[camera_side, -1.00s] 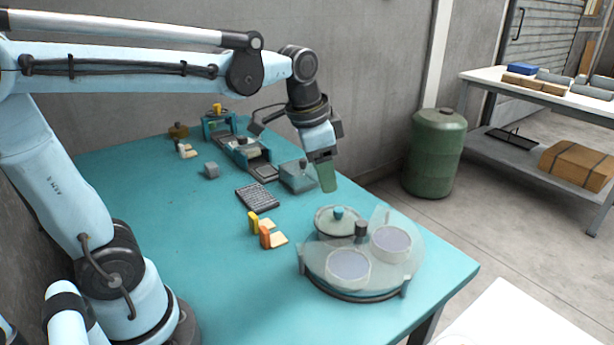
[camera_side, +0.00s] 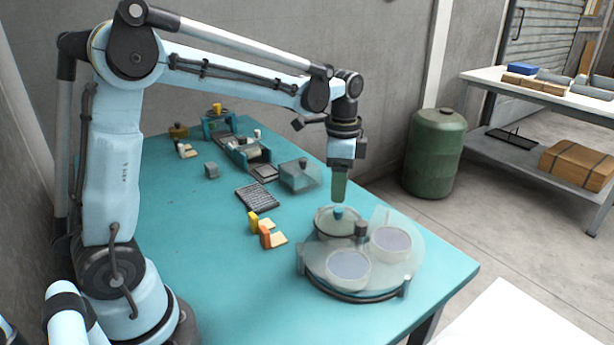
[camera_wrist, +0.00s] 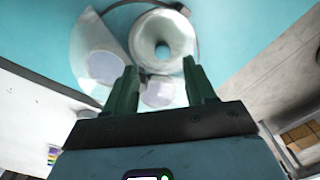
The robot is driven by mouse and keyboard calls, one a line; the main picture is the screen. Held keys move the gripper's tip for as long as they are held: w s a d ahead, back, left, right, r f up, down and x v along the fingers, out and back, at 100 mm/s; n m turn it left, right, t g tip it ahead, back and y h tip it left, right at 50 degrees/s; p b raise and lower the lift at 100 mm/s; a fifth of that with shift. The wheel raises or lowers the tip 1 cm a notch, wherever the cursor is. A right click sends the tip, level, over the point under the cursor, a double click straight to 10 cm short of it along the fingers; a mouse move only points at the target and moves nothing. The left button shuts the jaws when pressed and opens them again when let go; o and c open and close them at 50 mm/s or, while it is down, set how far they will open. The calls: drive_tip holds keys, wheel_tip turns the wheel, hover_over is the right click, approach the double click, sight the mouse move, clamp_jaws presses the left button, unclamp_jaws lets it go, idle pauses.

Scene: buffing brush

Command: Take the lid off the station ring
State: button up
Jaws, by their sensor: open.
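The station ring (camera_side: 309,281) is a round glassy turntable at the table's front right, with several round cups on it. The lid (camera_side: 324,221) is a pale round cover with a teal knob (camera_side: 338,213), sitting on the ring's back position. In the wrist view, the lid (camera_wrist: 150,34) and its teal knob (camera_wrist: 163,50) lie ahead of the fingers. My gripper (camera_side: 339,199) points straight down just above the knob, its green fingers apart from it. In the wrist view, my gripper (camera_wrist: 162,75) is open with nothing between the fingers.
Two open cups (camera_side: 349,268) and (camera_side: 391,242) and a dark centre post (camera_side: 361,230) stand close to the lid. The table's front left is clear.

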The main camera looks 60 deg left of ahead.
sight(339, 209)
drive_tip(key=shift+w+a+f, duration=0.1)
drive_tip(key=shift+w+f, duration=0.05)
drive_tip(key=shift+f, duration=2.95)
drive_tip(key=shift+c, duration=0.3)
clamp_jaws()
